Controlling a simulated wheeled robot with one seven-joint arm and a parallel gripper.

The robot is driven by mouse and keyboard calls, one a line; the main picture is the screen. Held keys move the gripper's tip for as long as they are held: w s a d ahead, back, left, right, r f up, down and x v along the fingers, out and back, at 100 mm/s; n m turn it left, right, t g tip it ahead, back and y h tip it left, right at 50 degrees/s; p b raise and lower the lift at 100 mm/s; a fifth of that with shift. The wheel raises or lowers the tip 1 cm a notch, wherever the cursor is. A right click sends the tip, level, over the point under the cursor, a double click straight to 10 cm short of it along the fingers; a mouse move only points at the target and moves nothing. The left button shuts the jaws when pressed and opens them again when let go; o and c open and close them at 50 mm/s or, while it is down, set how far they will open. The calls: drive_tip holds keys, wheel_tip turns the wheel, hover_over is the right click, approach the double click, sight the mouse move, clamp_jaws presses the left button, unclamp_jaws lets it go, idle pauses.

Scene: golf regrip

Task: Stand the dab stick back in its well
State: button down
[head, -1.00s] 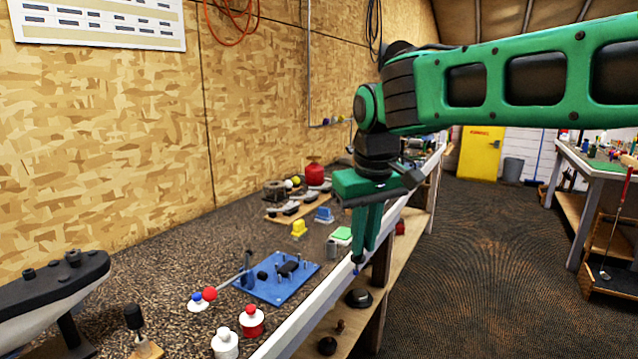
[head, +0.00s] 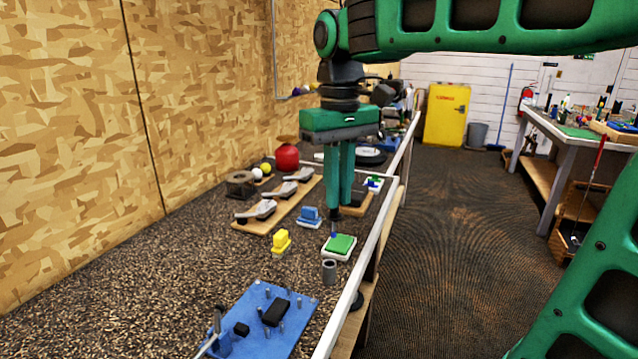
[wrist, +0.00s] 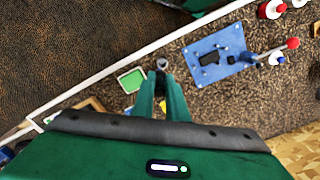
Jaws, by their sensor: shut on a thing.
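My gripper (head: 338,207) is shut on the dab stick (head: 334,222), a thin dark stick with a blue tip. The stick hangs upright, tip down, and its tip appears in front of or just above the green pad (head: 341,244). The well, taken to be the small grey open-topped cylinder (head: 329,272), stands near the bench's front edge, nearer the camera than the stick. In the wrist view the well (wrist: 162,64) shows just beyond the fingertips (wrist: 161,82).
The green pad lies beside the well. A blue fixture plate (head: 262,318) with posts lies nearer. A yellow block (head: 282,242) and a blue block (head: 310,216) stand to the left. A wooden board with club heads (head: 277,206) lies behind. A white rail (head: 366,268) edges the bench.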

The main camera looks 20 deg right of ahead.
sight(334, 219)
drive_tip(key=shift+w+a+f, duration=0.1)
drive_tip(key=shift+a+f, duration=0.1)
drive_tip(key=shift+f, duration=0.8)
drive_tip(key=shift+a+f, duration=0.2)
drive_tip(key=shift+f, duration=1.8)
drive_tip(key=shift+s+r, duration=0.15)
drive_tip(key=shift+s, duration=0.05)
drive_tip(key=shift+f, duration=1.4)
drive_tip(key=c, duration=1.7)
unclamp_jaws()
